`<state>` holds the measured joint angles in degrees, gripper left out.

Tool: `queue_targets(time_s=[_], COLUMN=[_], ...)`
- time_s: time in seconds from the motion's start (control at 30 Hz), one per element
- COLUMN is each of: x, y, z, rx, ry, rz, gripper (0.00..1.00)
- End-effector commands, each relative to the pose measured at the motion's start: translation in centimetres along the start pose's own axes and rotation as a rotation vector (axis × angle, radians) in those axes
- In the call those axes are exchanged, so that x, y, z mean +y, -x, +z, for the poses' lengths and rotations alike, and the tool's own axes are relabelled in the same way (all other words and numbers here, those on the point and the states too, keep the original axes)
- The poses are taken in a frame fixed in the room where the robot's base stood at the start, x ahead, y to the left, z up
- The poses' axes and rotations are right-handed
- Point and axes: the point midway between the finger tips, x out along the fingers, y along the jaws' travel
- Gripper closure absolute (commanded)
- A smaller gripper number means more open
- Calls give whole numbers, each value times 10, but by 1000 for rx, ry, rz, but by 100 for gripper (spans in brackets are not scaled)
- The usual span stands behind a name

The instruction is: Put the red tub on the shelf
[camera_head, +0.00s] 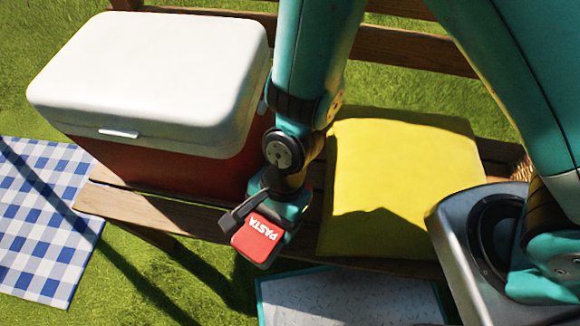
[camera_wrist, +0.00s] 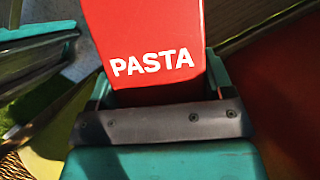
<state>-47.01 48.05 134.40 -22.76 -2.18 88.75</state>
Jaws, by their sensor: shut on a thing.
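The red tub (camera_head: 256,240), marked PASTA in white, is in my gripper (camera_head: 262,222) in the head view, in front of the cooler and the cushion. In the wrist view the red tub (camera_wrist: 145,40) sits between the jaws of my gripper (camera_wrist: 158,92), which are shut on its sides. The tub appears held in the air, but its underside is hidden. I cannot make out a clear shelf in either view.
A wooden bench (camera_head: 185,216) carries a red cooler (camera_head: 205,170) with a white lid and a yellow cushion (camera_head: 390,165). A blue checked cloth (camera_head: 45,215) lies on the grass at left. A pale speckled surface with a teal edge (camera_head: 340,300) is at the bottom.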

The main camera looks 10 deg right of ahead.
Motion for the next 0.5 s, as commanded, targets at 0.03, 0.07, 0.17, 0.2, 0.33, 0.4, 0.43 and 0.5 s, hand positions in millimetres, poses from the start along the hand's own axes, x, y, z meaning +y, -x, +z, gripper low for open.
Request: queue_targets(time_s=[0.03, 0.07, 0.17, 0.2, 0.33, 0.4, 0.43, 0.5], x=[-7, -11, -21, -24, -37, -42, -44, -48], y=[4, 7, 16, 20, 31, 37, 38, 42], z=[-14, -21, -44, -53, -80, -92, -96, -103], rx=[-1, 0, 0, 0, 0, 0, 0, 0], ry=[-6, -6, -4, -4, -2, 0, 0, 2], rz=[-6, -7, -6, -6, -6, -4, -3, -2], gripper=[70, 70, 70, 70, 70, 70, 70, 70])
